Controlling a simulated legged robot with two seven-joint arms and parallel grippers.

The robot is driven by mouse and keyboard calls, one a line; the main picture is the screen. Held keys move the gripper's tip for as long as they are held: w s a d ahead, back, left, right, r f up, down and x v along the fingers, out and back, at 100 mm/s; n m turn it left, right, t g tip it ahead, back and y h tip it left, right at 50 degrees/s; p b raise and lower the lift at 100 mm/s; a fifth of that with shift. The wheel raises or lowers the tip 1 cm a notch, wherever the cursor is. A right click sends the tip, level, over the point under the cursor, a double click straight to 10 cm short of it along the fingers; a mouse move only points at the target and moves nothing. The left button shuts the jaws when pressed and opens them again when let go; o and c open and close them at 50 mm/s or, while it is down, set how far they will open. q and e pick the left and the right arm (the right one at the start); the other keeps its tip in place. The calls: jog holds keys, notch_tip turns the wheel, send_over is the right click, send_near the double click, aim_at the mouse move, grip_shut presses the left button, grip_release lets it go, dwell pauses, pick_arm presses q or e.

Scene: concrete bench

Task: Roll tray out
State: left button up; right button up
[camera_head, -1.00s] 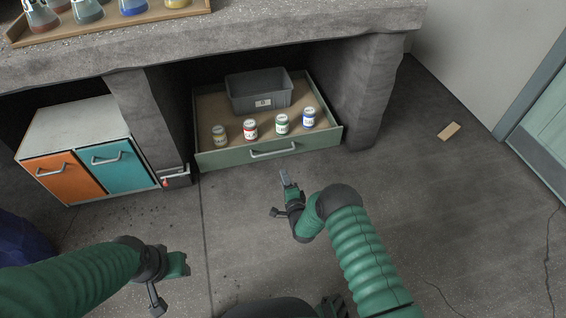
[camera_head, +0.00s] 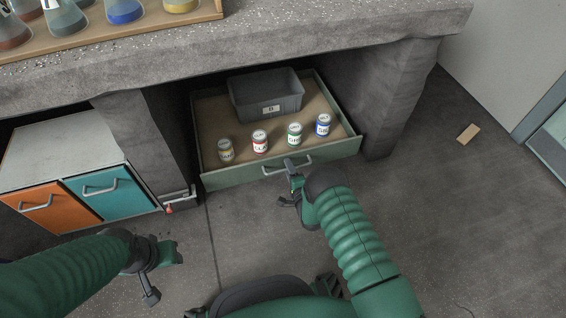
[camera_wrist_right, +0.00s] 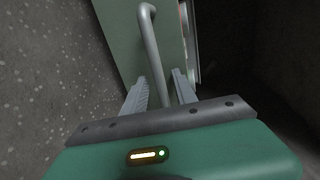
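The tray (camera_head: 228,178) is a wide drawer with a green front and a tan floor, under the bench. Its front carries a grey bar handle (camera_head: 274,170), also seen in the right wrist view (camera_wrist_right: 150,45). My right gripper (camera_head: 291,166) is at the right part of the handle. In the right wrist view the fingers (camera_wrist_right: 160,90) are apart, with the bar running between them and gaps on both sides. My left gripper (camera_head: 170,252) is above the floor at the lower left, away from the tray; its fingers are too unclear to judge.
The tray carries a grey bin (camera_head: 267,108) and several small jars (camera_head: 260,142). A concrete pillar (camera_head: 402,95) stands right of the tray. An orange and teal cabinet (camera_head: 108,192) and a red-tipped lever (camera_head: 172,208) are left. Flasks stand on the bench top (camera_head: 300,40).

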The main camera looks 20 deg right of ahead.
grip_shut()
jog(key=shift+s+f, duration=0.1)
jog(key=shift+s, duration=0.05)
dwell(1.3)
